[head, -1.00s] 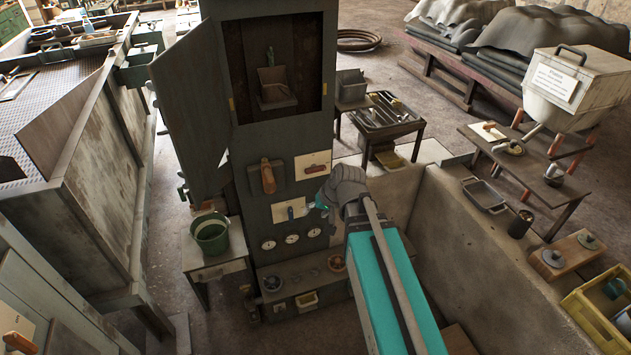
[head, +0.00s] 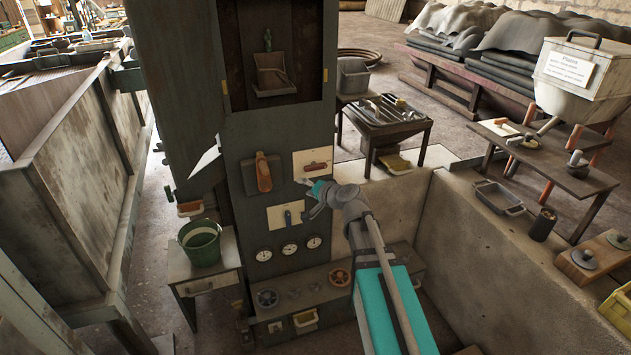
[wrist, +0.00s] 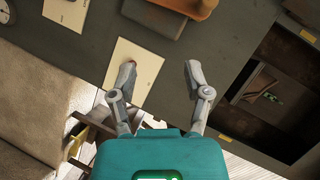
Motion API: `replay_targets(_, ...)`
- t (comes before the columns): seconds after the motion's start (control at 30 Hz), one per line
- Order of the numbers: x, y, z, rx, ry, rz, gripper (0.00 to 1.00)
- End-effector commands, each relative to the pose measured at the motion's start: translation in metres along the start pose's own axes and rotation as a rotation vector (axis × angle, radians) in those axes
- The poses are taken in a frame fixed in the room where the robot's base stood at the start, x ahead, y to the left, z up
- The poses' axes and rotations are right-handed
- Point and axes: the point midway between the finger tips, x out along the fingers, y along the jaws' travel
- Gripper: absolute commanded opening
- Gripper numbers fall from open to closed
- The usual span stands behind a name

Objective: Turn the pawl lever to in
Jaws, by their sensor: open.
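The column's dark green front carries three handles, and I cannot read which is named the pawl lever. A red handle (head: 317,166) lies level on a cream plate (head: 303,176). My gripper (head: 306,188) is open and empty, just below the red handle's plate. In the wrist view my gripper (wrist: 159,76) has one finger over a cream plate (wrist: 126,58), covering part of it.
Three white gauges (head: 289,249) sit below the handles. An open recess (head: 275,55) is above. A low shelf (head: 325,297) with wheels juts out at the foot. A concrete wall (head: 480,250) stands right of my arm. A green bucket (head: 200,243) stands left.

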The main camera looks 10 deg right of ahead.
Motion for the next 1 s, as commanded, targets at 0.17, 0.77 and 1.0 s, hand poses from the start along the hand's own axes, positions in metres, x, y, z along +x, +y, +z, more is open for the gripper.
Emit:
replay_targets(0.17,0.017,0.027,-0.015,0.098,0.106,-0.069,0.63)
replay_targets(0.77,0.038,0.101,-0.069,0.429,0.42,-0.221,0.63)
replay_targets(1.0,0.038,0.105,-0.074,0.462,0.448,-0.231,0.63)
